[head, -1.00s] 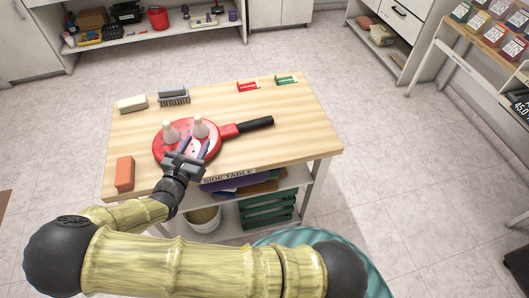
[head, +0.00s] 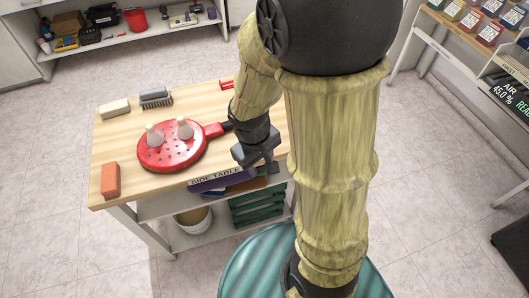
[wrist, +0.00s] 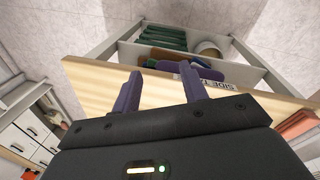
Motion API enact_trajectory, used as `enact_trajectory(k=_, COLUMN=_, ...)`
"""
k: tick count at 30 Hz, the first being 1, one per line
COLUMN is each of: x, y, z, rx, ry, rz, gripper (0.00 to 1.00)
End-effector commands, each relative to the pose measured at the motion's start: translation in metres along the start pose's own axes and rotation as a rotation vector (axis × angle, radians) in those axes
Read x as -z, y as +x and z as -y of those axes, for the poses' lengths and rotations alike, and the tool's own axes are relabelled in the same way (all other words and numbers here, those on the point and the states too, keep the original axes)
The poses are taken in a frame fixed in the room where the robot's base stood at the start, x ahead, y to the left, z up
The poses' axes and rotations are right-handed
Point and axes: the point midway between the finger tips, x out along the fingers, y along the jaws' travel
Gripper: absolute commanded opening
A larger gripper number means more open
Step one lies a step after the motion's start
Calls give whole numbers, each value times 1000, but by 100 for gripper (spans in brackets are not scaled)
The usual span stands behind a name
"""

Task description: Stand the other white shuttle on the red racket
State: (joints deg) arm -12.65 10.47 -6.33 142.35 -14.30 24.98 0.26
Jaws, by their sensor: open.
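The red racket (head: 172,160) lies on the wooden side table, its dark handle pointing right and partly hidden by my arm. Two white shuttles stand on its face, one on the left (head: 154,135) and one on the right (head: 184,128). They are close together and both upright. My gripper (head: 264,170) is to the right of the racket, near the table's front edge, apart from the shuttles. In the wrist view its two purple fingers (wrist: 160,90) are spread with nothing between them. The racket and shuttles do not show in the wrist view.
On the table (head: 125,135) are an orange block (head: 110,181) at front left, a pale block (head: 115,109) and a brush (head: 156,97) at the back, and a red item (head: 227,85) beside my arm. A shelf with a bucket (head: 193,219) and green crate is below.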

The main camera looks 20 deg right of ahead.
Motion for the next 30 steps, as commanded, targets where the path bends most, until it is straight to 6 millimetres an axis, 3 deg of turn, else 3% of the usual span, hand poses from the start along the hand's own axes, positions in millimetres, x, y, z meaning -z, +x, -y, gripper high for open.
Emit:
enact_trajectory(k=3, x=-6, y=-22, z=-8, rx=56, ry=204, rz=-109, gripper=43)
enact_trajectory(k=7, x=-9, y=-34, z=-12, rx=83, ry=324, rz=-175, gripper=43)
enact_trajectory(k=20, x=-9, y=-42, z=-13, rx=89, ry=346, rz=-185, gripper=43)
enact_trajectory(k=23, x=-9, y=-56, z=-15, rx=89, ry=346, rz=-185, gripper=43)
enact_trajectory(k=30, x=-7, y=-112, z=-22, rx=89, ry=345, rz=-185, gripper=43)
